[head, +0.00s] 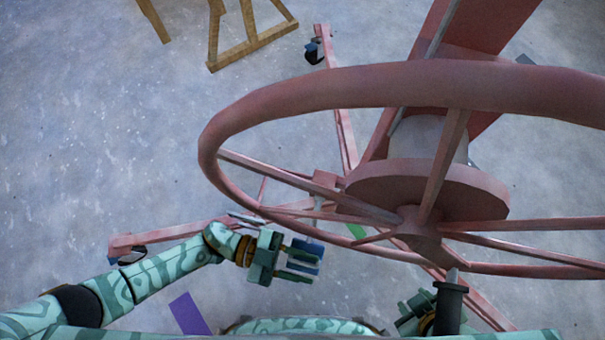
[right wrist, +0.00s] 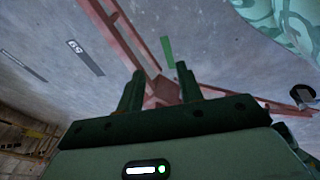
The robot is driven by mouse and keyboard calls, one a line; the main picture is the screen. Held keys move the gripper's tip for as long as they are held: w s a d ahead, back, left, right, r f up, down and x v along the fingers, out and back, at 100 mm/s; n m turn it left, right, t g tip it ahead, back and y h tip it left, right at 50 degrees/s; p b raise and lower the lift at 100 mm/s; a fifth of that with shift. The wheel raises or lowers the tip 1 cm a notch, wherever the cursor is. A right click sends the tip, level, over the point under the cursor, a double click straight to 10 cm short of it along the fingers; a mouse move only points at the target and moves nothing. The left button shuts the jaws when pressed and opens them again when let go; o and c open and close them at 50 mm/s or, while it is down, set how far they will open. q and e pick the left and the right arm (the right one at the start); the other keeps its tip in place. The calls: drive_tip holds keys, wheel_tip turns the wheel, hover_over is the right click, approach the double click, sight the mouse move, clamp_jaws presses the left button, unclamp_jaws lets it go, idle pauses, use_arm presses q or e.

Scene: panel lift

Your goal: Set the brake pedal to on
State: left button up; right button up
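The red panel lift (head: 325,95) stands before me. A thin grey rod (head: 317,226) comes down from a red block on its base towards a small blue piece (head: 309,247). I cannot tell for sure whether this is the brake pedal, nor its setting. My left gripper (head: 300,266) is right at the blue piece, fingers pointing right in the head view. Whether it touches or grips it is unclear. My right gripper (right wrist: 159,90) is open and empty, with red base beams beyond its fingers. It is partly hidden in the head view, low beside a black handle (head: 450,306).
The large red wheel (head: 218,125) overhangs the base. Base legs reach out to casters (head: 313,52). A wooden frame (head: 250,45) stands at the top left. Green (head: 355,231) and purple (head: 190,313) strips show at floor level. The floor at left is clear.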

use_arm(q)
drive_tip(key=shift+w+r, duration=0.15)
idle(0.5)
